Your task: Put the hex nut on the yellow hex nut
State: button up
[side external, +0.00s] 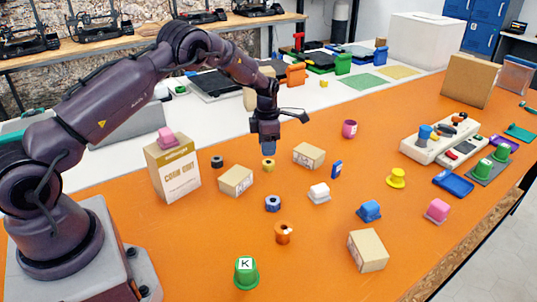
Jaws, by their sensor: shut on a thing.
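A yellow hex nut (268,165) lies on the orange table, just below my gripper in the picture. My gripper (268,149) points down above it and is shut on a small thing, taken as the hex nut. The fingers and the small picture size hide most of that thing, so its colour and tilt are unclear. A small gap seems to show between the fingertips and the yellow nut. Other nut-like pieces stand apart on the table: a dark one (217,162), a blue one (272,203) and an orange one (283,234).
Cardboard boxes (236,181) and (309,155) flank the yellow nut. A tall carton (173,170) with a pink block (168,137) on top stands at left.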

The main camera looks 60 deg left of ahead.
aim_at(268, 162)
jog(key=shift+w+a+f, duration=0.1)
jog(key=shift+w+f, duration=0.15)
jog(key=shift+f, duration=1.65)
jog(key=shift+f, duration=0.15)
jog(key=o, duration=0.9)
